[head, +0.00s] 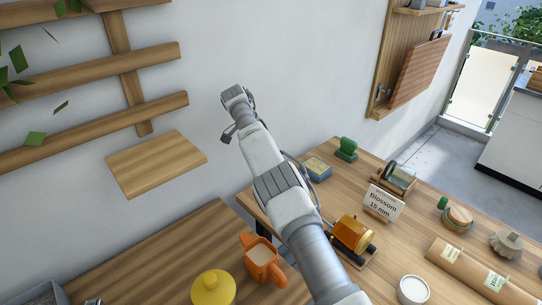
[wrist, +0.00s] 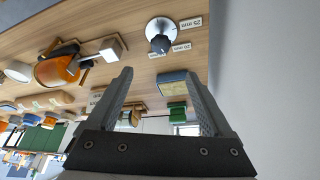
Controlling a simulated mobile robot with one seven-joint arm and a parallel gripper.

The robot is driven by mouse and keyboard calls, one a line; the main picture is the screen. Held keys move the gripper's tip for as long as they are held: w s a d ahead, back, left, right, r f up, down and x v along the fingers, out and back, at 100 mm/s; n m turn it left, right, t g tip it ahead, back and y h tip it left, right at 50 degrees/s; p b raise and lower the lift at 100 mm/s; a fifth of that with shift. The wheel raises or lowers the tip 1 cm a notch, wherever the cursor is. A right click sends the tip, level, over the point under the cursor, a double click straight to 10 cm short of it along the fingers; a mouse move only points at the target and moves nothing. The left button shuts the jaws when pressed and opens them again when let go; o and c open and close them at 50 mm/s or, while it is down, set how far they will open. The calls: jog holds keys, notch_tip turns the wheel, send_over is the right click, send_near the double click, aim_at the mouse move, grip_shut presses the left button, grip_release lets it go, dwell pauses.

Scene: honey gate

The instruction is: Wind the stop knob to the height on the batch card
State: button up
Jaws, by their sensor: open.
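The batch card (head: 383,203) stands on the table in the head view and reads "Blossom 15 mm". In the wrist view a dark knob (wrist: 160,44) sits on a pale round dial (wrist: 158,27), with small labels beside it; one reads 25 mm (wrist: 191,22) and another seems to read 20 mm (wrist: 181,47). I cannot read the knob's setting. My gripper (wrist: 158,74) is open and empty, apart from the knob, which shows beyond the gap between its fingers. I cannot make out the knob in the head view. An amber honey vessel (head: 352,234) lies on a stand.
A blue-sided block (head: 317,169) and a green-handled thing (head: 346,148) stand at the table's back edge. An orange jug (head: 262,262), a yellow pot (head: 213,290) and a white round jar (head: 413,290) are nearer. A wall with a wooden shelf (head: 156,163) is behind my arm.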

jog(key=shift+p+v, duration=0.95)
jog(key=shift+v, duration=0.55)
